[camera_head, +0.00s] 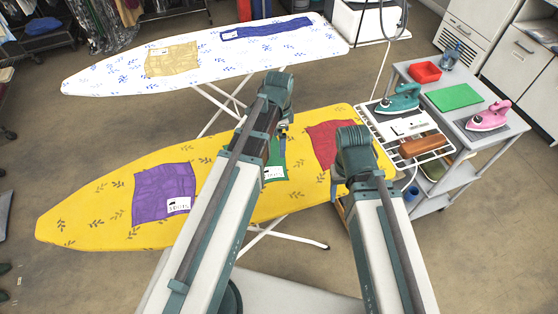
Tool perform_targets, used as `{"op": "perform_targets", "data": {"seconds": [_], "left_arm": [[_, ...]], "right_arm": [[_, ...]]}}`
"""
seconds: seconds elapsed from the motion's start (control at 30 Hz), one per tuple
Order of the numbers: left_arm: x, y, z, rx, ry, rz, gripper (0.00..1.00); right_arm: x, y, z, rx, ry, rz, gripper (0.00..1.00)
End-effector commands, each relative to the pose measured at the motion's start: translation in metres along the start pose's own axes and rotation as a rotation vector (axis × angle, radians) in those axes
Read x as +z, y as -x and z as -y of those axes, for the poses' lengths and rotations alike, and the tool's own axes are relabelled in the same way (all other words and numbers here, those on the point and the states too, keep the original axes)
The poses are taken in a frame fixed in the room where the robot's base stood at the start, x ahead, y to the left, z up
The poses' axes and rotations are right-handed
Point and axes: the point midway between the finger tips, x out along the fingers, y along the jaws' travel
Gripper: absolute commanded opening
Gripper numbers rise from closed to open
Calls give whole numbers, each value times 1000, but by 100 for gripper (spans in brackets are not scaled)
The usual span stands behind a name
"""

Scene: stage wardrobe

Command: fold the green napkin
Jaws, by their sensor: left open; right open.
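The green napkin (279,158) lies on the yellow ironing board (95,217), between the purple and red cloths. My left arm covers much of it, and a white label shows near its lower edge. My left gripper (284,129) is open, pointing down over the napkin's far part; I cannot tell whether it touches the cloth. My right gripper (338,188) is open, low beside the board's near edge to the right of the napkin, and mostly hidden behind my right wrist.
A purple cloth (162,192) and a red cloth (330,139) lie on the same board. A white patterned ironing board (110,78) stands behind.

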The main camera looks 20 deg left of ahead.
Motion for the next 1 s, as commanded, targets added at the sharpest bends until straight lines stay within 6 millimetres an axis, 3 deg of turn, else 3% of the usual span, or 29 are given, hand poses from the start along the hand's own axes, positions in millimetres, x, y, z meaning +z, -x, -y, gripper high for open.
{"op": "perform_targets", "data": {"seconds": [0.03, 0.3, 0.77, 1.0], "left_arm": [[0, -15, 0, 0, 0, 0, 100], [0, -51, 0, 0, 0, 0, 100], [0, -58, 0, 0, 0, 0, 100], [0, -58, 0, 0, 0, 0, 77]], "right_arm": [[-1, -15, 2, 0, 0, 0, 61], [-3, -50, 5, 0, 0, 0, 61], [-3, -58, 6, 0, 0, 0, 61], [-3, -58, 6, 0, 0, 0, 61]]}}
